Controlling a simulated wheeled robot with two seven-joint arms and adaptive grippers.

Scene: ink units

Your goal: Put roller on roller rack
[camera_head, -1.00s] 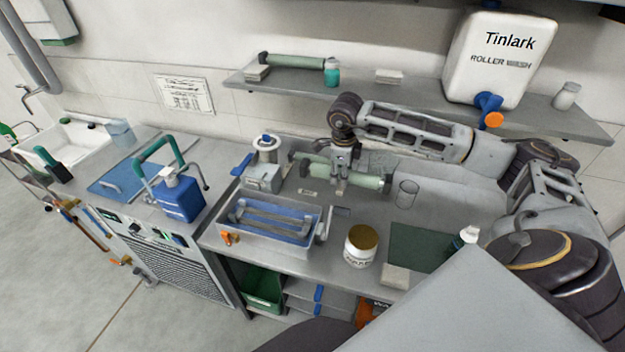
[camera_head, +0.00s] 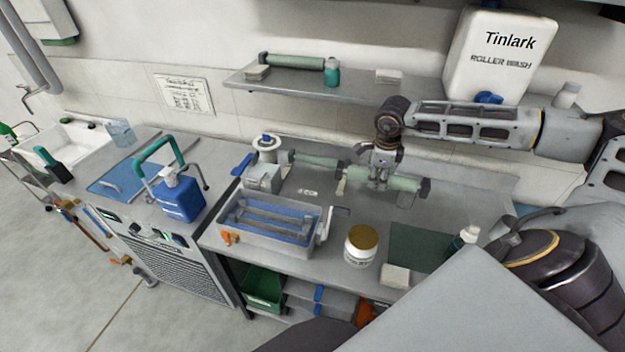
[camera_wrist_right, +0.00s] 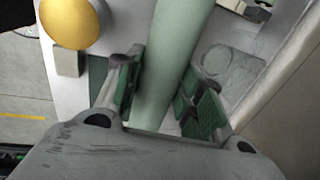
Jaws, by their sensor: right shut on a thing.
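My right gripper (camera_head: 380,182) is shut on a pale green roller (camera_head: 403,182) with dark end caps, held above the back of the grey worktop. In the right wrist view the roller (camera_wrist_right: 170,60) runs between the two green-padded fingers (camera_wrist_right: 163,105). A second pale green roller (camera_head: 315,160) lies to the left, at the back of the worktop; the near end of the held roller overlaps its right end in the picture. I cannot clearly make out the rack's supports; a small pale upright piece (camera_head: 341,187) shows below the rollers. My left gripper is not in view.
A grey tray with blue inside (camera_head: 223,228) stands front left of the rollers. A gold-lidded jar (camera_head: 360,246), a pale block (camera_head: 396,276) and a dark green mat (camera_head: 418,243) are in front. A clear glass (camera_head: 407,195) is behind the held roller. A wall shelf (camera_head: 360,90) hangs above.

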